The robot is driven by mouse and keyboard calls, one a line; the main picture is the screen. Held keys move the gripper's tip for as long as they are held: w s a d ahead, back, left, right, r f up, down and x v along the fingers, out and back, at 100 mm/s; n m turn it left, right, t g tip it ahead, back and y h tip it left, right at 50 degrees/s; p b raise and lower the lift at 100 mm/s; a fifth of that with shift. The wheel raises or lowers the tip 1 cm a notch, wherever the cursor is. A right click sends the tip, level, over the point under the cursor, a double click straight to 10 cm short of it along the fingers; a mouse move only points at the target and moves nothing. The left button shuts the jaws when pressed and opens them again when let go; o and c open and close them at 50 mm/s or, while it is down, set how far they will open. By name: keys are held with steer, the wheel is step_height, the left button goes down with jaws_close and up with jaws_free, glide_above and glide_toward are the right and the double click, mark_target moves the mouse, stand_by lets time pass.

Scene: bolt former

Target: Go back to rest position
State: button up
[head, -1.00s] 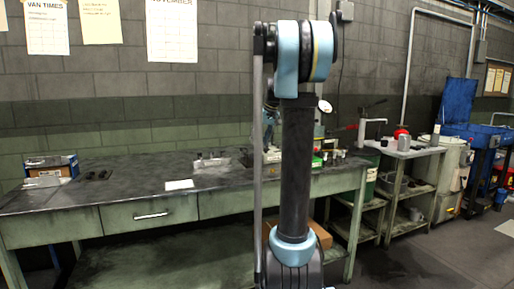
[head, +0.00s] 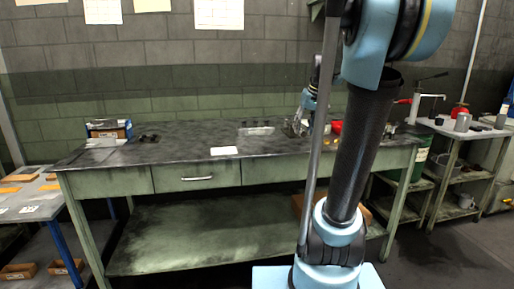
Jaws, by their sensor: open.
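My arm stands upright in the right half of the head view, its dark upper link leaning to the right. My gripper (head: 296,124) shows small behind the arm, left of its dark link and above the back part of the workbench (head: 110,154). It is open, and I see nothing held in it. Part of the wrist is hidden by my own arm links.
A white sheet (head: 224,151) and a metal block (head: 256,130) lie on the bench. A small box (head: 108,130) stands at its left end. A blue-legged table (head: 28,200) is at left, a shelved cart (head: 455,150) at right. Floor shows at lower right.

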steer(key=s+f+h, duration=0.1)
steer(key=s+f, duration=0.9)
steer(key=s, duration=0.4)
steer(key=s+a+f+m+g, duration=0.1)
steer(key=s+f, duration=1)
steer(key=s, duration=0.3)
steer(key=shift+f+h, duration=0.15)
steer(key=shift+h, duration=0.25)
